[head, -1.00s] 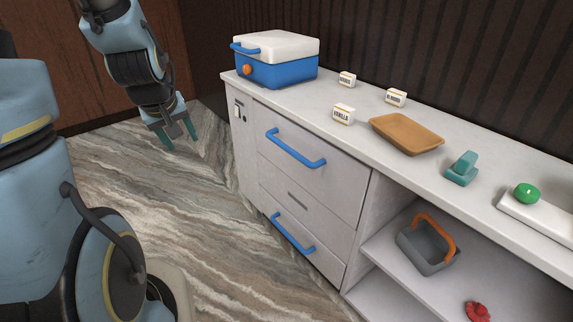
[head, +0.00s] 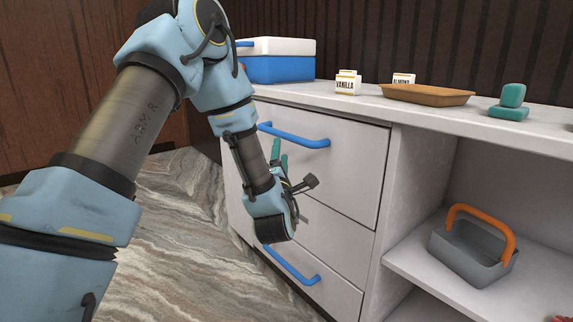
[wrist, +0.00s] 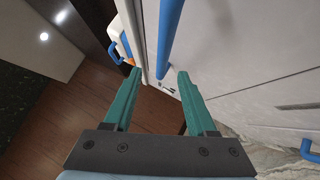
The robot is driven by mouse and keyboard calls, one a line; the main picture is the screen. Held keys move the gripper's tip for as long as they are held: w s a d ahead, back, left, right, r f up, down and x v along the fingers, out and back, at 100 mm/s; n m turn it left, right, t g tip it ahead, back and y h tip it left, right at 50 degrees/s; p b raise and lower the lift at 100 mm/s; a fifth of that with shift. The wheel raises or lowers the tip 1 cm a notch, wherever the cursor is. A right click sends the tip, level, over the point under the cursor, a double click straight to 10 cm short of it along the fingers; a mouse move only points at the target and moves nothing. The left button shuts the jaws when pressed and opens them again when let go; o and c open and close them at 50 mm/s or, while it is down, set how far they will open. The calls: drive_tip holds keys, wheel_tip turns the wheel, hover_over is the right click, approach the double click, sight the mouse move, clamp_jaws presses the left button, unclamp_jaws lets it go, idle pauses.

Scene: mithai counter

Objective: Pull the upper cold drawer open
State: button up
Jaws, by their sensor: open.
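The upper drawer (head: 335,175) is a pale front that looks shut in the counter. Its blue bar handle (head: 306,141) runs along its top. My gripper (head: 279,150) points upward in front of this drawer, its teal fingers overlapping the handle's left part in the head view. In the wrist view my gripper (wrist: 158,72) is open, and the blue handle (wrist: 171,35) runs up from between the two fingertips. No grip on the handle shows. I cannot tell whether a finger touches it.
A lower drawer handle (head: 291,265) lies below my wrist. The countertop bears a blue and white cooler (head: 280,68), small label boxes (head: 347,84), a brown tray (head: 427,94) and a teal object (head: 509,103). A grey basket (head: 470,258) sits on the open shelf.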

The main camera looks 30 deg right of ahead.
sight(287, 136)
drive_tip(key=shift+n+t, duration=0.6)
drive_tip(key=shift+n, duration=0.2)
drive_tip(key=x, duration=0.3)
drive_tip(key=d+b+x, duration=0.1)
drive_tip(key=x, duration=0.4)
drive_tip(key=shift+w+d+f, duration=0.1)
drive_tip(key=shift+d+f, duration=0.15)
drive_tip(key=shift+d, duration=0.2)
drive_tip(key=shift+c, duration=0.3)
clamp_jaws()
